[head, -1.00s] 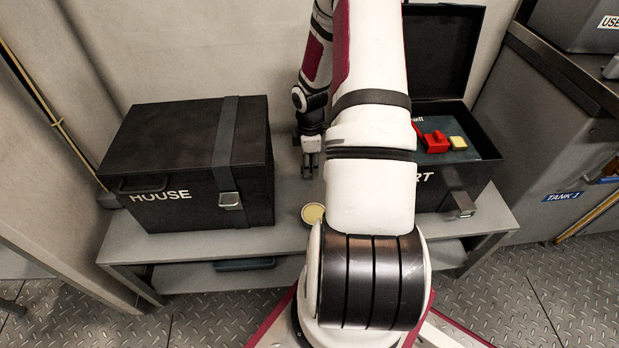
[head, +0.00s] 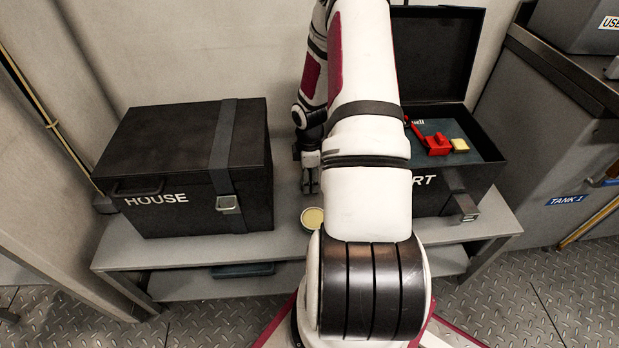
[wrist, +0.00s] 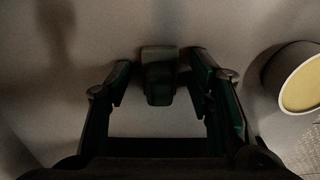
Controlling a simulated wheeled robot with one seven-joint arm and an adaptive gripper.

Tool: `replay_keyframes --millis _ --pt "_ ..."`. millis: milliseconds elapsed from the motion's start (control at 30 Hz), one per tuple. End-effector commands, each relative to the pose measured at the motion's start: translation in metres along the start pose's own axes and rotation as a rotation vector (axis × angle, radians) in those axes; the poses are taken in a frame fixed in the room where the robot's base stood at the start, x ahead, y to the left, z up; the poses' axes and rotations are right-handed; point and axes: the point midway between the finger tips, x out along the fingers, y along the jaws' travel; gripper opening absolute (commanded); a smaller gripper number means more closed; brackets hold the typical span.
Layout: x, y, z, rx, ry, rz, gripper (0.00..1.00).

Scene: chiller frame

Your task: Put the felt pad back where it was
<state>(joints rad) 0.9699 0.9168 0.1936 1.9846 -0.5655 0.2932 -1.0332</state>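I cannot say for sure which thing is the felt pad. A small dark block (wrist: 159,74) shows in the wrist view between and just beyond the fingertips of my gripper (wrist: 160,84). The fingers stand apart, with a gap on each side of the block. In the head view my gripper (head: 311,188) points down over the bench, between the two black cases, behind a round tin with a pale yellow top (head: 312,217). The tin (wrist: 302,80) is also at the right edge of the wrist view. A small yellow block (head: 460,145) lies in the open case at right.
The closed black case marked HOUSE (head: 190,200) stands left on the grey bench (head: 260,245). The open case (head: 485,175) at right has its lid up and holds a red item (head: 436,145). My arm hides part of it. The wall is close behind.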

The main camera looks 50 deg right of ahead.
Motion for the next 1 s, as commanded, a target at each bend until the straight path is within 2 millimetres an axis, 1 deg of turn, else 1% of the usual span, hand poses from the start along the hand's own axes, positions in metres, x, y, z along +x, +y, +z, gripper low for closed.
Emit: replay_keyframes --millis 167,267,367,600,700,833,1000 --pt "-0.001 0.000 0.000 0.000 0.000 0.000 0.48" --pt "-0.008 0.000 0.000 0.001 0.000 0.001 0.48" --pt "-0.023 0.001 0.000 0.001 0.001 0.003 0.48" --pt "-0.074 0.001 0.001 0.001 0.000 0.003 0.48" --pt "-0.093 0.001 0.001 0.001 0.000 0.002 0.48" --pt "-0.111 0.000 0.000 0.001 0.000 0.001 0.48" --pt "-0.123 0.000 0.000 0.001 -0.001 0.001 0.48"
